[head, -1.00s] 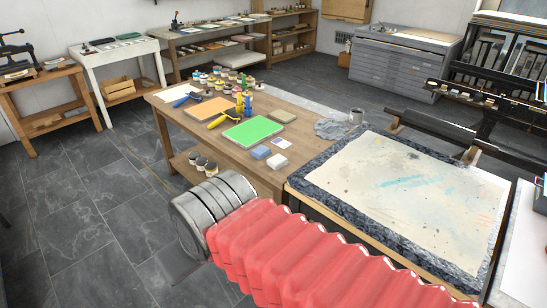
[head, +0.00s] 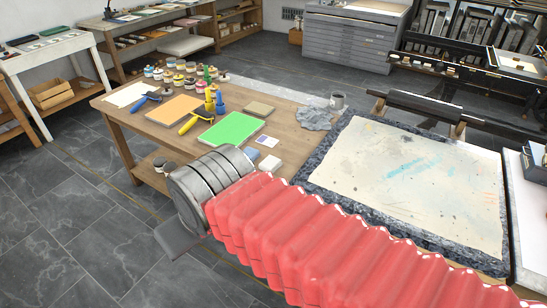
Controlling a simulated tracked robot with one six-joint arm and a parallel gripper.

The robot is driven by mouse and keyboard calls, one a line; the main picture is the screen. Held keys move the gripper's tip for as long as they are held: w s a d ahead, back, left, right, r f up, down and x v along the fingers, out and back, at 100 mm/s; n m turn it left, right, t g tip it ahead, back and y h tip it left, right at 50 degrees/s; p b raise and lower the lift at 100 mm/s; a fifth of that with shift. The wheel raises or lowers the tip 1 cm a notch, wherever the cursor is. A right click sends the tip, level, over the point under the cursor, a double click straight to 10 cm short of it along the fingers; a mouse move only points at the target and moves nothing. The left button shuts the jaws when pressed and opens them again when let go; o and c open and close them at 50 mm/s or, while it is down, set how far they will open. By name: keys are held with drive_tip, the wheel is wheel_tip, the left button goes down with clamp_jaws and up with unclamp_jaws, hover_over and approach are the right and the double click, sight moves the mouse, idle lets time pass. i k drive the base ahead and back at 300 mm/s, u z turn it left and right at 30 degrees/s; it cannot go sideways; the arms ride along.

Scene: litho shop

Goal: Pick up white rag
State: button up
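A crumpled pale grey-white rag (head: 315,118) lies on the wooden table (head: 300,142) at its right end, next to a grey mug (head: 337,101). It is the only cloth-like heap I see. My arm, in a red bellows sleeve with silver rings at its end, crosses the lower part of the view. A dark flat piece, seemingly part of my gripper (head: 180,238), shows below the rings, over the floor in front of the table and well apart from the rag. The fingers are mostly hidden, so their opening and any hold are not visible.
Left of the rag are a green slab (head: 232,128), an orange slab (head: 175,110), rollers and several ink jars. A white block (head: 270,163) lies near the front edge. A stone slab with stained paper (head: 415,175) stands right of the table. Floor is clear at left.

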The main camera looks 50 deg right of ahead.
sight(271, 163)
drive_tip(key=z, duration=0.4)
drive_tip(key=i, duration=1.15)
drive_tip(key=z, duration=0.45)
